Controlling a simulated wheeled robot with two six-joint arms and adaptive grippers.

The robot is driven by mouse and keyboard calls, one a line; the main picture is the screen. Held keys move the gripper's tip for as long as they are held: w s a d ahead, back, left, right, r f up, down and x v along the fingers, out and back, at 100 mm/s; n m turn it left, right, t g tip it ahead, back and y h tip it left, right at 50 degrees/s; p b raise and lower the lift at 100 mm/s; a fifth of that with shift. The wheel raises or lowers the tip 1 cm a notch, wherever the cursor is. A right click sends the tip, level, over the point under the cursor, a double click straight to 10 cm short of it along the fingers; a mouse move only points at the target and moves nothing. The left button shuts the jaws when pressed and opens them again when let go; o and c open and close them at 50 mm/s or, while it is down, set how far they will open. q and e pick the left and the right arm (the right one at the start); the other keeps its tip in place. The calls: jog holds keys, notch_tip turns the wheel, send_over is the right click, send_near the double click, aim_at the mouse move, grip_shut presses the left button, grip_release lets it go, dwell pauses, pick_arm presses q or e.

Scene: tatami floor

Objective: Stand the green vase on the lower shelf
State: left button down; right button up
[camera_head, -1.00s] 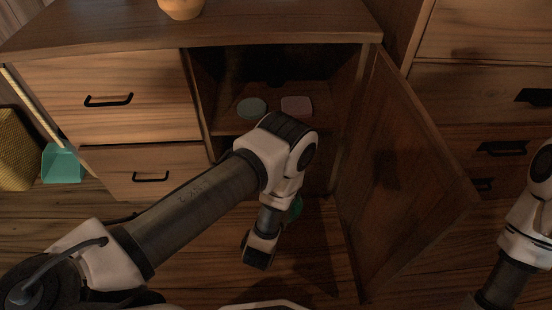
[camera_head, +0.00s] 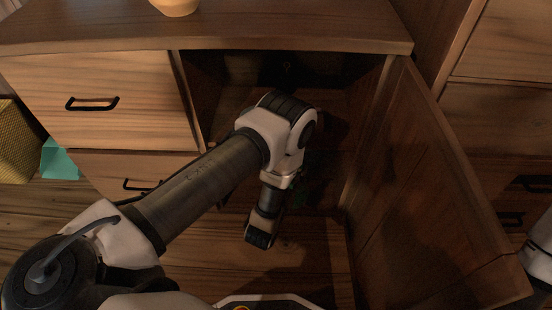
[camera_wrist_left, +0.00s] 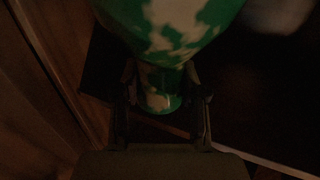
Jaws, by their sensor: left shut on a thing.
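The green vase with cream patches (camera_wrist_left: 205,25) shows large in the left wrist view. My left gripper (camera_wrist_left: 160,88) is shut on its narrow part, one finger on each side. In the head view my left arm reaches into the open cabinet, and its wrist (camera_head: 272,175) covers the gripper and nearly all of the vase. The cabinet's open compartment has a middle shelf board (camera_head: 340,106), with a dark lower space beneath it. I cannot tell whether the vase touches the lower shelf. My right gripper is out of view; only part of that arm shows at the right edge.
The cabinet door (camera_head: 425,200) stands open to the right of the arm. Drawers (camera_head: 95,105) are to the left. A pale orange pot (camera_head: 176,5) stands on the cabinet top. A teal dustpan (camera_head: 58,160) and a yellow woven thing (camera_head: 17,145) are at the far left.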

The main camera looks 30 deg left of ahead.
pick_arm(q)
jog(key=w+a+f+b, duration=0.4)
jog(key=w+a+b, duration=0.2)
jog(key=a, duration=0.3)
jog(key=shift+a+f+b, duration=0.2)
jog(key=shift+f+b, duration=0.05)
jog(key=shift+b, duration=0.45)
jog(key=c, duration=0.6)
grip_release()
jog(key=s+p, duration=0.4)
jog(key=p, duration=0.1)
jog(key=s+p, duration=0.4)
jog(key=p, duration=0.2)
jog(key=s+p, duration=0.4)
jog(key=p, duration=0.2)
jog(key=shift+d, duration=0.35)
